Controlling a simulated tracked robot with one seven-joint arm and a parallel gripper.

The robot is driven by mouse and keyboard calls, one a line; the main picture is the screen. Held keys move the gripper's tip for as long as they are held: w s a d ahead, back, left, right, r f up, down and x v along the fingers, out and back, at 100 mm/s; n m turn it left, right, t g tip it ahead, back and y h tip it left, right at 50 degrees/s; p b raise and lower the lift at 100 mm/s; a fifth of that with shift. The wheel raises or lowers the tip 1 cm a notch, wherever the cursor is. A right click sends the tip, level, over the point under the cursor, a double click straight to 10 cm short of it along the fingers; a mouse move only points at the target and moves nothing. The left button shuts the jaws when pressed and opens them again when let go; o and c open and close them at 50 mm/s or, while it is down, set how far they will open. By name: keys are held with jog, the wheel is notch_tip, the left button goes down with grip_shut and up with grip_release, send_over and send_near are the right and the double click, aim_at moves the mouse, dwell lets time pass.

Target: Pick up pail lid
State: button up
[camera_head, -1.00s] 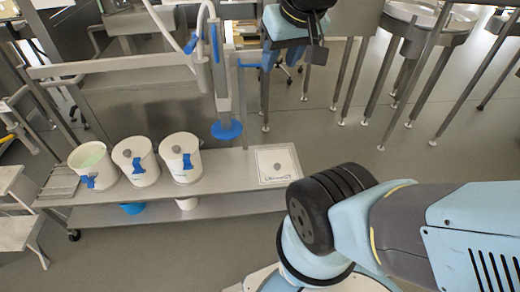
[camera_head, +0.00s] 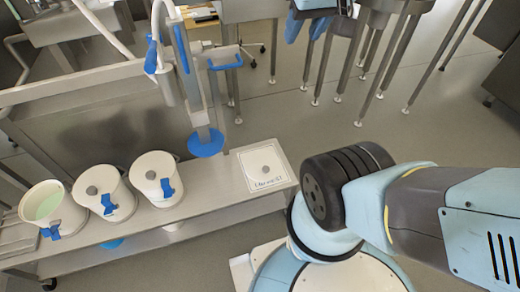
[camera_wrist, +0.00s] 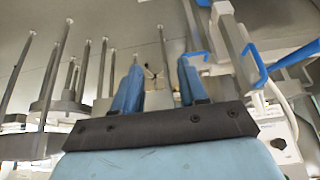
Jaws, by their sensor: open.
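A white square plate with a grey round knob (camera_head: 279,181) and printed lettering lies flat at the right end of the steel bench; I cannot tell whether a separate round lid is on it. Two white pails stand with lids and grey knobs, the middle one (camera_head: 107,204) and the right one (camera_head: 157,190). The left pail (camera_head: 62,220) is open and shows pale green contents. My gripper (camera_head: 306,28) is at the top of the head view, beyond the bench and well away from the plate. In the wrist view its blue fingers (camera_wrist: 158,64) are apart, with nothing between them.
The steel bench (camera_head: 208,183) runs along the left and middle. A filling column with a blue disc (camera_head: 206,143) stands behind it, near the plate. Steel-legged tables (camera_head: 395,60) stand at the back right.

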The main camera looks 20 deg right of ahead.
jog(key=o, duration=0.3)
jog(key=shift+w, duration=0.25)
jog(key=shift+o, duration=1)
jog(key=w+f+n+g, duration=0.1)
jog(key=w+f, duration=0.6)
jog(key=w, duration=0.4)
jog(key=shift+w+d+f, duration=0.2)
jog(key=shift+w+f, duration=0.05)
jog(key=shift+w, duration=0.05)
jog(key=n+g, duration=0.2)
jog(key=g, duration=0.3)
send_over(266, 169)
notch_tip(266, 169, down, 52)
jog(key=f, duration=0.8)
jog(key=shift+d+f, duration=0.2)
jog(key=shift+d, duration=0.1)
jog(key=shift+a+f, duration=0.15)
jog(key=shift+f, duration=1.2)
jog(key=shift+a+f, duration=0.15)
jog(key=shift+f, duration=1.15)
